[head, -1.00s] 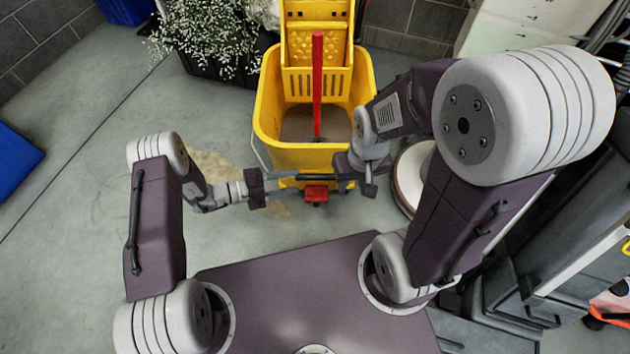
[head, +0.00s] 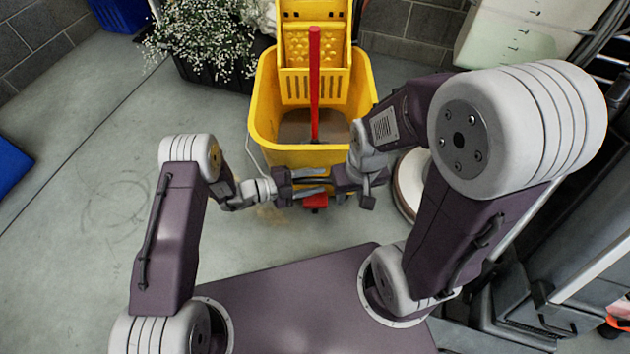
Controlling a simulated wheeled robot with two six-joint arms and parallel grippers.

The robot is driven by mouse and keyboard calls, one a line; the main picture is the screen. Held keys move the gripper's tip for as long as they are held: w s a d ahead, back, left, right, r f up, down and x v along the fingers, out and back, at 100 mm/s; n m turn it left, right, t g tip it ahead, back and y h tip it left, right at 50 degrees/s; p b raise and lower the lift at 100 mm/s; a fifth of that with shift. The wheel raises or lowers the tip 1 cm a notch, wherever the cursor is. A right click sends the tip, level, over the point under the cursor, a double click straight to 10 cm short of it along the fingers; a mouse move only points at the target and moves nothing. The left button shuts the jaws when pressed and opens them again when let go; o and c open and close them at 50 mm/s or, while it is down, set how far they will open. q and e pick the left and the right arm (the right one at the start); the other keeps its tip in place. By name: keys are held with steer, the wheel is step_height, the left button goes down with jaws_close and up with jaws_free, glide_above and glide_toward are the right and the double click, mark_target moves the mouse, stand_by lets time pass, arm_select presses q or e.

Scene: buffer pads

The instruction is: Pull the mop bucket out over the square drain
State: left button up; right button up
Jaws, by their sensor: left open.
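The yellow mop bucket (head: 259,120) stands upright on the floor at top centre, with its yellow wringer (head: 310,45) at the back and a red upright handle (head: 315,85) inside. My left gripper (head: 318,180) is open at the bucket's lower front, pointing right, with its fingers spread one above the other. My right gripper (head: 333,184) meets it there from the right, pointing left. Its fingers overlap the left ones, so its opening and any hold are hidden. A red part (head: 316,201) shows just below the grippers. I see no square drain.
A planter with white flowers (head: 205,45) stands left of the bucket. A round white-rimmed object (head: 408,185) is close at its right. Dark equipment (head: 580,240) crowds the right side. A blue object (head: 12,170) lies at the left edge. The grey floor (head: 90,200) at left is open.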

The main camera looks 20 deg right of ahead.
arm_select(q)
jaws_close()
stand_by(1.3)
